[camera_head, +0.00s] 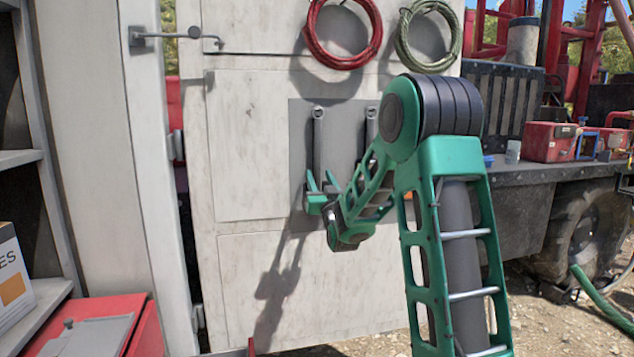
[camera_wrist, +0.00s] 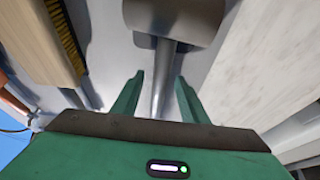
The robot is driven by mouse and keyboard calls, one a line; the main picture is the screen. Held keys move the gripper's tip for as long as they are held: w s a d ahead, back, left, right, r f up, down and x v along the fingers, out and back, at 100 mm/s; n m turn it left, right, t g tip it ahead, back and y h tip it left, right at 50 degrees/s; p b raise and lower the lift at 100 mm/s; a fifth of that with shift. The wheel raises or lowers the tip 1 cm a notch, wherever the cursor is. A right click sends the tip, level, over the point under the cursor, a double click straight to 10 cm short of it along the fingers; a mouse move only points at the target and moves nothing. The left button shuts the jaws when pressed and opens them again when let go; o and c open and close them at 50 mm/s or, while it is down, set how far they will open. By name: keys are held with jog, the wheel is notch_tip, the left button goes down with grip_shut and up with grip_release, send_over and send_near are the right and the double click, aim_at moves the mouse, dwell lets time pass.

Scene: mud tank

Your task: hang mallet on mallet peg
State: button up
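In the wrist view a grey, blocky head (camera_wrist: 172,22), seemingly the mallet's, lies ahead of my gripper. A narrow silver-grey handle (camera_wrist: 163,75) runs from it down between my two green fingers. My gripper (camera_wrist: 160,92) is open, with a gap visible on each side of the handle. In the head view my gripper (camera_head: 322,181) is close to the lower part of a grey board (camera_head: 344,140) on the pale wall. I cannot make out the mallet there. I cannot tell which fitting is the mallet peg.
Two slim grey fittings (camera_head: 317,140) show on the board. A red coil (camera_head: 343,60) and a green coil (camera_head: 402,50) hang above. A metal rod (camera_head: 165,35) juts out at upper left. A wooden brush (camera_wrist: 50,42) with yellow bristles is left in the wrist view. A red box (camera_head: 148,325) stands lower left.

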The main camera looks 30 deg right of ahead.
jog(key=v, duration=1)
jog(key=shift+s+a+f, duration=0.2)
jog(key=shift+s, duration=0.1)
jog(key=s+d+f+g+y, duration=0.2)
jog(key=s+f+g, duration=1)
jog(key=s+f, duration=0.1)
jog(key=s+a+f+g+y, duration=0.1)
jog(key=s+a+g, duration=0.2)
jog(key=s, duration=0.6)
jog(key=s+a+f+m+g+y, duration=0.1)
jog(key=s+a+g+y, duration=0.1)
jog(key=s, duration=0.8)
jog(key=s+a+f+m+g+y, duration=0.1)
jog(key=s+a+g, duration=0.3)
jog(key=s, duration=0.5)
jog(key=shift+s+f+y, duration=0.2)
jog(key=shift+f+y, duration=0.2)
jog(key=shift+y, duration=0.1)
